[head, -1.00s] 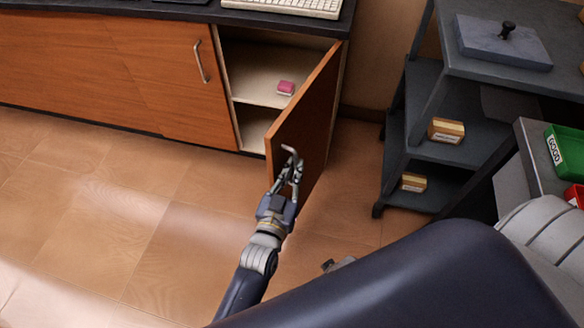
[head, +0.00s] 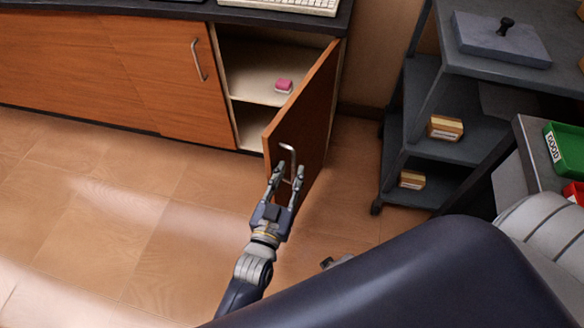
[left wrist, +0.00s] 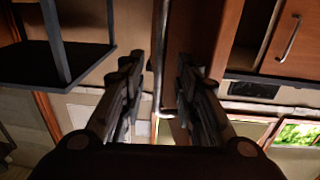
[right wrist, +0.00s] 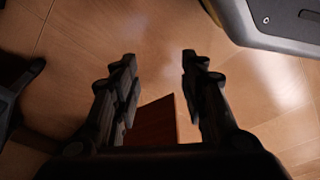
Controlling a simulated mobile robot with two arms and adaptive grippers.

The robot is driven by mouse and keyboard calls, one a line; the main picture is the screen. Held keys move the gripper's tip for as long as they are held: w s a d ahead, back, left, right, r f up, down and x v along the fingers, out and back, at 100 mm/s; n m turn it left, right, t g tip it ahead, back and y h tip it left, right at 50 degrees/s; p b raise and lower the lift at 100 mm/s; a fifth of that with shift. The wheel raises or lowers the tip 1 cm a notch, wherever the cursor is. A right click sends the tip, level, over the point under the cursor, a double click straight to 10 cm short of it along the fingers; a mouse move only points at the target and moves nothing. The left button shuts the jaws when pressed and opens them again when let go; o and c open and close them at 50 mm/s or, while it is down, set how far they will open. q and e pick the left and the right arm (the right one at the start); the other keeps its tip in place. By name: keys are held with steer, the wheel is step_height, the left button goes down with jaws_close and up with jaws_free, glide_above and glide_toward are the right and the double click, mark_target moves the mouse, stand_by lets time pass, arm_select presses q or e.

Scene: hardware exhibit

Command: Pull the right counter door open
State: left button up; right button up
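The right counter door (head: 312,105) stands swung well out from the counter, and the cabinet behind it is open to view. Its metal handle (head: 290,150) is on the face turned toward my left arm. My left gripper (head: 287,170) is open at the handle, with a finger on either side of its lower part. In the left wrist view the handle bar (left wrist: 159,60) shows between the spread fingers, apart from both. My right gripper (right wrist: 159,59) is open and empty over the floor; a reddish-brown panel (right wrist: 153,122) shows between its fingers.
The left counter door (head: 190,85) is shut. A pink item (head: 284,86) lies on the cabinet shelf. A dark shelf cart (head: 400,150) with small boxes stands to the right of the door. The floor (head: 130,210) left of the door is clear.

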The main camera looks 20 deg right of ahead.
arm_select(q)
steer(key=v, duration=0.9)
steer(key=shift+s+a+r, duration=0.1)
arm_select(e)
steer(key=shift+c, duration=0.2)
